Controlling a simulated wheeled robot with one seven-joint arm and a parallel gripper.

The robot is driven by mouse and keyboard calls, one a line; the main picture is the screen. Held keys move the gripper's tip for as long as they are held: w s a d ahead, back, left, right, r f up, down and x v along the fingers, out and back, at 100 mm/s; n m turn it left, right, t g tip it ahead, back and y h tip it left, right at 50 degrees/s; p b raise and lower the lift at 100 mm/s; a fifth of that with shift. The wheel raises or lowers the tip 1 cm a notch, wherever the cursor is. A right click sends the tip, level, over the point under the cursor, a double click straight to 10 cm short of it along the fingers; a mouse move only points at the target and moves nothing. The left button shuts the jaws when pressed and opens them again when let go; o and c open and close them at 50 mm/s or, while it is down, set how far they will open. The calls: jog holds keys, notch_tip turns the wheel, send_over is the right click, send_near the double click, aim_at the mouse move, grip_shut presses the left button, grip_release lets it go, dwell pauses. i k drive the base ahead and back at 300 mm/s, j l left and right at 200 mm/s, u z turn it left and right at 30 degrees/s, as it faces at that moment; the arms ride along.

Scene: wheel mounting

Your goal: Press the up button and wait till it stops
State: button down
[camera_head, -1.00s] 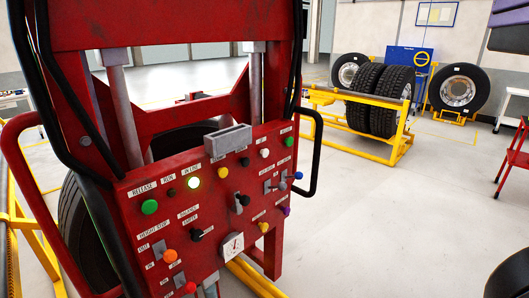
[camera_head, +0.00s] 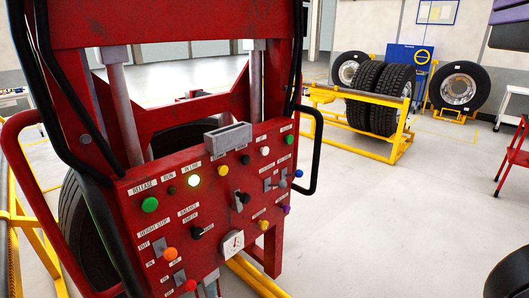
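The red control panel (camera_head: 215,203) of a red machine fills the left and middle of the head view. It carries several coloured buttons and knobs: a green one (camera_head: 150,205) at left, a lit pale green-yellow one (camera_head: 194,181), a yellow one (camera_head: 222,171), a black one (camera_head: 197,233), an orange one (camera_head: 170,254), a red one (camera_head: 190,286), and more on the right half, with a white one (camera_head: 265,151) and a green one (camera_head: 289,140). The labels are small, and I cannot make out which button is the up button. My gripper is not in view.
A dark tyre (camera_head: 75,225) shows behind the machine at left, beside a yellow frame (camera_head: 38,245). A yellow rack (camera_head: 350,140) with tyres stands at the back right. A red step stand (camera_head: 514,155) and a tyre (camera_head: 510,275) are at the right edge. The floor between is clear.

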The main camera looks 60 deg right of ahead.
aim_at(264, 151)
jog(key=z, duration=1.6)
jog(key=i+l, duration=0.2)
jog(key=l, duration=0.2)
jog(key=i+l, duration=0.2)
jog(key=l, duration=0.2)
jog(key=i+l, duration=0.25)
jog(key=l, duration=0.1)
